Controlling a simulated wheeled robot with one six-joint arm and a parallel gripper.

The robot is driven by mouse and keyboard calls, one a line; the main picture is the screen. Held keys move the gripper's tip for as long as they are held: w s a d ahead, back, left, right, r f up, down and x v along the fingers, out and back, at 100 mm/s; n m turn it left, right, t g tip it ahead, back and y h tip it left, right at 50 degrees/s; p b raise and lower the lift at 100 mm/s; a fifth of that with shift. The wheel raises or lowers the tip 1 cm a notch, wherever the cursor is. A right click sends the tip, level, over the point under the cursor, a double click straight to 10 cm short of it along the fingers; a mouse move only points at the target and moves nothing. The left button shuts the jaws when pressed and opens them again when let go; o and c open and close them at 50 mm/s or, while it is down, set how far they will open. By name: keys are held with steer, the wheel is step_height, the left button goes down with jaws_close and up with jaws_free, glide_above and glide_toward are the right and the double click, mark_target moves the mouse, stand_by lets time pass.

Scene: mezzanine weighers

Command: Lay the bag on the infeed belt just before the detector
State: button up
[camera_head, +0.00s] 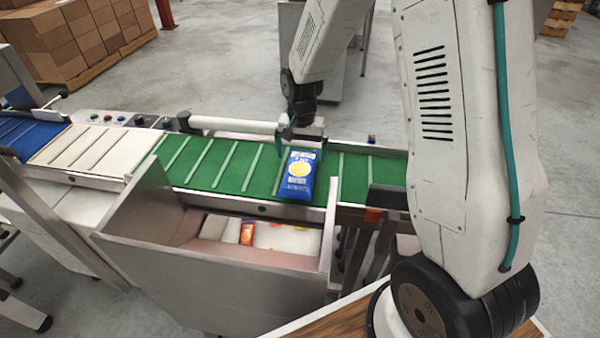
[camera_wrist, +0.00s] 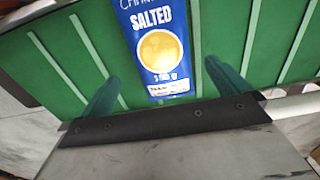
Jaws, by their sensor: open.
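A blue bag (camera_head: 299,176) with a yellow disc lies on the green belt (camera_head: 240,168). In the wrist view the bag (camera_wrist: 158,45) reads "SALTED" and lies between my two teal fingers. My gripper (camera_head: 303,146) is just above the belt at the bag's far end. The fingers (camera_wrist: 160,90) are spread wide, one on each side, with green belt showing between each finger and the bag. The head view does not clearly show a detector arch over the belt.
A metal bin (camera_head: 215,265) with several packets inside stands in front of the belt. A white belt section (camera_head: 95,148) and a blue one (camera_head: 25,135) continue to the left. A pale horizontal bar (camera_head: 235,125) runs along the belt's far side. Stacked cartons (camera_head: 70,40) stand at the back left.

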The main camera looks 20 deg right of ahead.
mark_target(300, 165)
step_height(300, 165, down, 7)
steer(key=shift+w, duration=0.15)
steer(key=c, duration=1)
steer(key=shift+o, duration=0.2)
steer(key=shift+r, duration=0.1)
